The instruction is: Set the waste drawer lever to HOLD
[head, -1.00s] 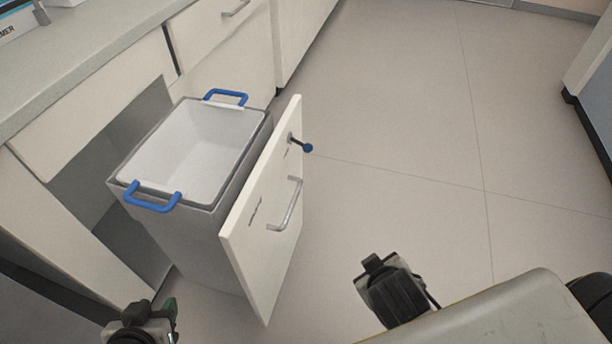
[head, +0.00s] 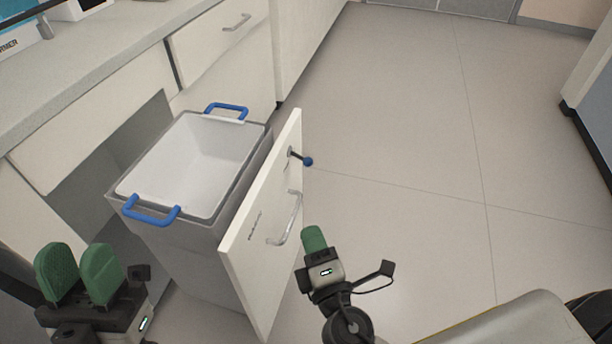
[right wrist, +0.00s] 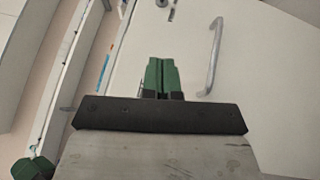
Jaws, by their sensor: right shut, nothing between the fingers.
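The waste drawer (head: 262,235) is pulled out, with a white bin (head: 178,160) with blue handles inside. A small lever (head: 308,161) with a dark shaft and blue ball knob sits near the top of the drawer front's far end. The knob points right in the picture; its label is too small to read. My right gripper (head: 314,236) is shut and empty, in front of the drawer front, nearer than the lever and apart from it. The right wrist view shows its green fingers together (right wrist: 161,76). My left gripper (head: 79,272) is open and empty, left of the drawer.
A metal bar handle (head: 289,222) sticks out from the drawer front, close to my right gripper; it also shows in the right wrist view (right wrist: 212,55). A grey counter (head: 90,80) runs along the left. The floor (head: 410,150) to the right is clear.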

